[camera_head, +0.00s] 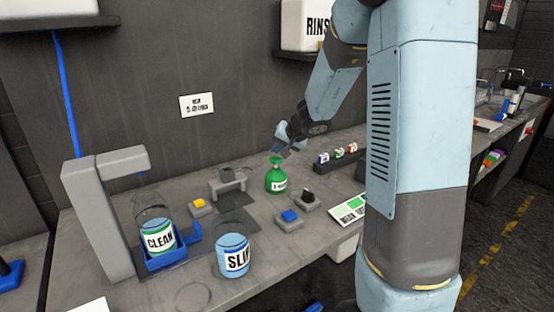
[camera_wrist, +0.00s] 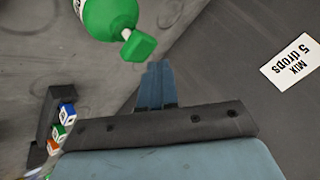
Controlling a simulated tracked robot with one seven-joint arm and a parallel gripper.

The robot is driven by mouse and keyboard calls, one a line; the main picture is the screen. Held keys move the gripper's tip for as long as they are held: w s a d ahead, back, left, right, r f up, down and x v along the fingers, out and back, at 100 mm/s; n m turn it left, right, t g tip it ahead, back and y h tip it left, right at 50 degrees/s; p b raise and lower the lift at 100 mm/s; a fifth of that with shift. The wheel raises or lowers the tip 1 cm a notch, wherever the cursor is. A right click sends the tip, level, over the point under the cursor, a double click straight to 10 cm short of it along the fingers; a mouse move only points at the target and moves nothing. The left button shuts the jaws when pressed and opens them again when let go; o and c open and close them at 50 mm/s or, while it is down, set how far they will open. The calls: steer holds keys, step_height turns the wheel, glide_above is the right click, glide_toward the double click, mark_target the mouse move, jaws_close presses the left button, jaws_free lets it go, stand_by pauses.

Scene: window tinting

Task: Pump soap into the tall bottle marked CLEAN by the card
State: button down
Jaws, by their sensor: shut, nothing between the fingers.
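The clear tall bottle marked CLEAN (camera_head: 158,238) stands upright in a blue holder (camera_head: 166,262) under the grey tap arm, at the left of the bench. The green soap bottle (camera_head: 275,182) with a green pump head stands upright at mid-bench. It also shows at the top of the wrist view (camera_wrist: 108,14), its nozzle (camera_wrist: 138,46) pointing towards my fingers. My gripper (camera_head: 284,143) is shut and empty, just above the pump head; its fingers (camera_wrist: 158,72) appear beside the nozzle. I cannot tell whether they touch. A card with green patches (camera_head: 349,208) lies to the right.
A bottle marked SLIP (camera_head: 233,258) stands right of the CLEAN bottle. Yellow (camera_head: 198,205) and blue (camera_head: 289,217) buttons and a black knob (camera_head: 308,198) sit nearby. A dark rack (camera_head: 345,161) holds small bottles.

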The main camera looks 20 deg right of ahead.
mark_target(278, 159)
steer(key=shift+f, duration=0.15)
steer(key=shift+f, duration=0.2)
stand_by(0.3)
steer(key=shift+s+f, duration=0.1)
steer(key=shift+f, duration=0.8)
stand_by(1.2)
steer(key=shift+r, duration=1.3)
steer(key=shift+r, duration=0.1)
steer(key=shift+r, duration=2.45)
